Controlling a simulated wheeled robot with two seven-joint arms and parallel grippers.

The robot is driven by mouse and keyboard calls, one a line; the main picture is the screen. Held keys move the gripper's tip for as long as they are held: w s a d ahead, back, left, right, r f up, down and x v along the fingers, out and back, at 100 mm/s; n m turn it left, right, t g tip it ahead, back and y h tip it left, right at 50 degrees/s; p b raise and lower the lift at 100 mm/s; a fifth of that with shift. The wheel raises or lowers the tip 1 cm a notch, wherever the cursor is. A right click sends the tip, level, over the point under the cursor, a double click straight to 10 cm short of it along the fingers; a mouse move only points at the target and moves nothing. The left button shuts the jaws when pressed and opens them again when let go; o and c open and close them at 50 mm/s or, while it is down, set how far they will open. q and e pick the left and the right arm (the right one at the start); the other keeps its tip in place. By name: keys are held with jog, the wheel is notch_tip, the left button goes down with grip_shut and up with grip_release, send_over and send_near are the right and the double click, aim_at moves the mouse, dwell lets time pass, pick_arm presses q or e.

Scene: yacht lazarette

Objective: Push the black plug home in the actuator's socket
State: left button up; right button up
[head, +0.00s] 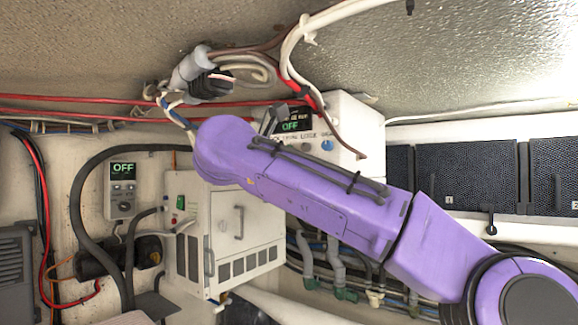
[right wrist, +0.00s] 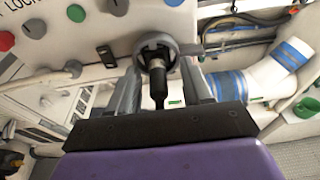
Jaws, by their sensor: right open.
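In the right wrist view, a slim black plug (right wrist: 158,88) stands between the two grey fingers of my right gripper (right wrist: 163,74). The fingers are open, one on each side of it. The plug's far end meets a dark, round, ring-like fitting (right wrist: 150,43), seemingly the actuator's socket. How deep the plug sits cannot be told. In the head view my purple right arm reaches in from the right. My left gripper is not in view.
A white control box (head: 356,125) with knobs stands behind my arm. A white cabinet (head: 245,228) stands below. Cables (head: 80,205) and red lines (head: 60,98) run along the left wall. A white hose with blue bands (right wrist: 245,83) lies close right of my fingers.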

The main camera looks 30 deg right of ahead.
jog(key=shift+w, duration=0.15)
grip_shut()
jog(key=shift+d, duration=0.1)
dwell(0.4)
jog(key=shift+o, duration=0.2)
grip_release()
jog(key=shift+d, duration=0.15)
